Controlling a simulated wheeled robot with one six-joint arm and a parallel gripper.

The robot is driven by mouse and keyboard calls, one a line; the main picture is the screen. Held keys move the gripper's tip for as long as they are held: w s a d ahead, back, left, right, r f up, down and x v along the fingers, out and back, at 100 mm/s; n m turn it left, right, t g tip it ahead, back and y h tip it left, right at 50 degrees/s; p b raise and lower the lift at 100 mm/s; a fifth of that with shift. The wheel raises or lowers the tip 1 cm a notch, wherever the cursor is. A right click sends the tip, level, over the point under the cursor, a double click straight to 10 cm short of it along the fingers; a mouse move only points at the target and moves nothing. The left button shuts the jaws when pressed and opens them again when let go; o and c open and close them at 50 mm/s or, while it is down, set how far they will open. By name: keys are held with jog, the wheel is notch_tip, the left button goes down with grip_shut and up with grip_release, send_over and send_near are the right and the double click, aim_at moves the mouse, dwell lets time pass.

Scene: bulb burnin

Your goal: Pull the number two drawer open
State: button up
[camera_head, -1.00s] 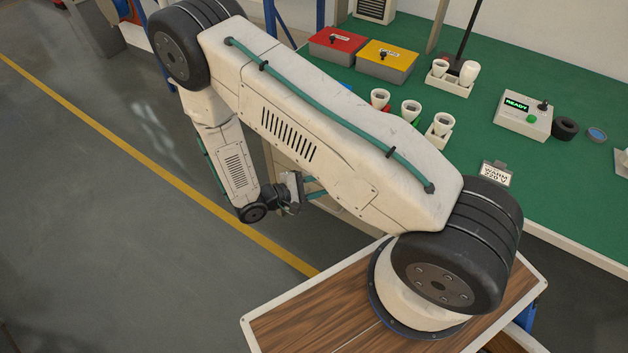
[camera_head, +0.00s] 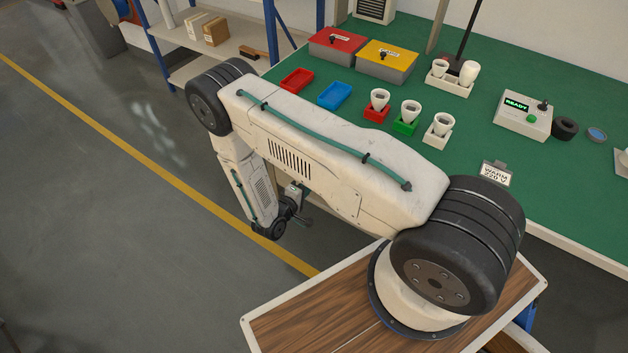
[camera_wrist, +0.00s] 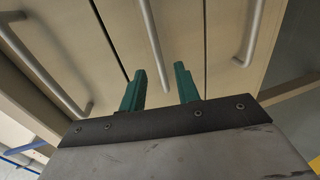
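Drawer fronts in beige show in the wrist view, each with a grey bar handle; no numbers are readable. The middle drawer front (camera_wrist: 185,35) has a handle (camera_wrist: 152,42) whose near end shows between my two green fingers. My gripper (camera_wrist: 160,70) is open. The fingers are on either side of the handle's line; I cannot tell whether they reach around it or stop short. A left handle (camera_wrist: 45,65) and a right handle (camera_wrist: 252,35) lie outside the fingers. The drawers look shut. In the head view my arm hides the drawers and most of the gripper.
The green bench (camera_head: 460,180) carries a red box (camera_head: 338,45), a yellow box (camera_head: 387,60), small trays, several white cups and a READY control box (camera_head: 522,115). A shelf (camera_head: 220,45) stands behind at the left. The floor (camera_head: 110,230) left of my arm is clear.

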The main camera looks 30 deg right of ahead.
jog(key=x, duration=0.3)
jog(key=shift+w+d, duration=0.2)
jog(key=shift+d, duration=0.1)
grip_shut()
